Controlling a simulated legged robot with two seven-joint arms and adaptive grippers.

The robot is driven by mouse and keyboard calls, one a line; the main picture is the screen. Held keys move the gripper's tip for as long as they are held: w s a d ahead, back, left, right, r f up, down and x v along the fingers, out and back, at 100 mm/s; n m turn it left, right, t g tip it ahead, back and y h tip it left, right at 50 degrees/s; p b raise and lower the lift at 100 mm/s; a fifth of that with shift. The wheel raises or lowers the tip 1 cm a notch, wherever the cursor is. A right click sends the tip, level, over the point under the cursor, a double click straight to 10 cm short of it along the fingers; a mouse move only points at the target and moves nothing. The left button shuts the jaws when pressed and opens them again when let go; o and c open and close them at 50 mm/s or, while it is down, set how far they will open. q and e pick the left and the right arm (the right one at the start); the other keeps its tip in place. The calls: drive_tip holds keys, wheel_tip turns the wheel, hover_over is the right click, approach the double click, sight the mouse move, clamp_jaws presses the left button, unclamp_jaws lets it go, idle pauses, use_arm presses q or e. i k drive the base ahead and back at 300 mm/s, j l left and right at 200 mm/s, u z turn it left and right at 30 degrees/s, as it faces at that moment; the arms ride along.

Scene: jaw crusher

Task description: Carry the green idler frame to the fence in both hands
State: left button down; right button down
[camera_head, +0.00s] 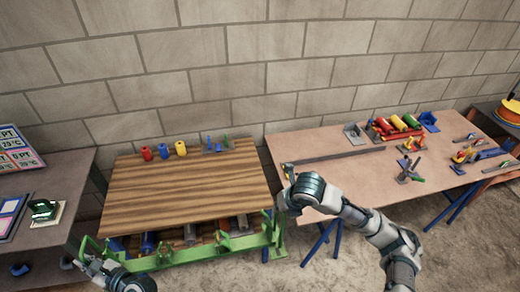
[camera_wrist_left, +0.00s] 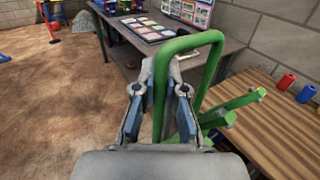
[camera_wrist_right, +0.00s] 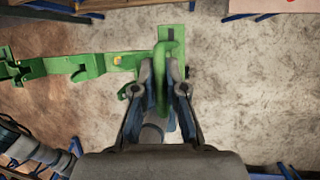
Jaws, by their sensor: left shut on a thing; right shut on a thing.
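The green idler frame (camera_head: 205,247) spans between my two arms in front of the wooden-topped table in the head view. My left gripper (camera_head: 84,258) is at its left end. In the left wrist view, the left gripper (camera_wrist_left: 160,92) is shut on the green bent end bar (camera_wrist_left: 208,42). My right gripper (camera_head: 284,205) is at the frame's right end, partly hidden by its own wrist. In the right wrist view, the right gripper (camera_wrist_right: 163,78) is shut on the green end bar, and the frame's long beam (camera_wrist_right: 118,60) runs off to the left.
The wooden-topped table (camera_head: 180,190) stands behind the frame, with small red, blue and yellow rollers (camera_head: 163,151) at its back. A brown table (camera_head: 330,160) with tools and parts stands right. A dark table (camera_head: 60,180) stands left. Bare concrete floor (camera_head: 460,240) shows front right.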

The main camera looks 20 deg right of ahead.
sight(344, 170)
drive_tip(key=i+l, duration=0.1)
drive_tip(key=l, duration=0.55)
drive_tip(key=i+l, duration=0.1)
drive_tip(key=l, duration=0.55)
drive_tip(key=i+l, duration=0.1)
drive_tip(key=l, duration=0.55)
drive_tip(key=i+l, duration=0.1)
drive_tip(key=l, duration=1.2)
drive_tip(key=i+l, duration=0.15)
drive_tip(key=l, duration=0.45)
drive_tip(key=i+l, duration=0.25)
drive_tip(key=l, duration=0.25)
drive_tip(key=i+j, duration=0.2)
drive_tip(key=i+z, duration=0.05)
drive_tip(key=i, duration=0.05)
